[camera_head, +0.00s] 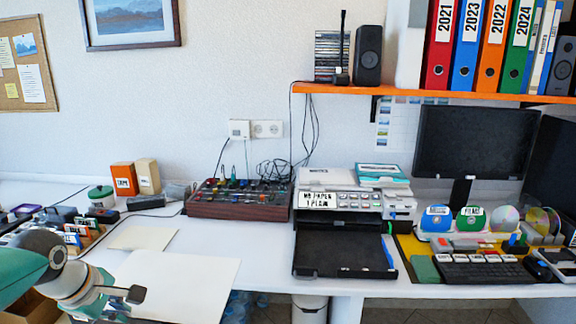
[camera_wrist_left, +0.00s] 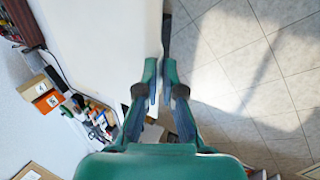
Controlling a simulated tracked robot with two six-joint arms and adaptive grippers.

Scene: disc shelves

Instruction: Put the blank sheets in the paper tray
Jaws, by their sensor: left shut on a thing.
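A large blank cream sheet (camera_head: 185,284) shows at the lower left of the head view, over the front of the table. My left gripper (camera_head: 122,300) is at its left edge, shut on it. In the left wrist view the two fingertips (camera_wrist_left: 161,72) are close together, with a pale edge between them. A smaller blank sheet (camera_head: 143,238) lies flat on the table behind. The black paper tray (camera_head: 343,256) sticks out at the front of the printer (camera_head: 340,194), with no paper visible in it. My right gripper is not in view.
A mixer (camera_head: 238,199) stands left of the printer. A keyboard (camera_head: 482,271) and disc rack (camera_head: 470,219) are to its right. Boxes (camera_head: 123,178) and small items crowd the left. The white table (camera_head: 262,240) is clear between sheet and tray.

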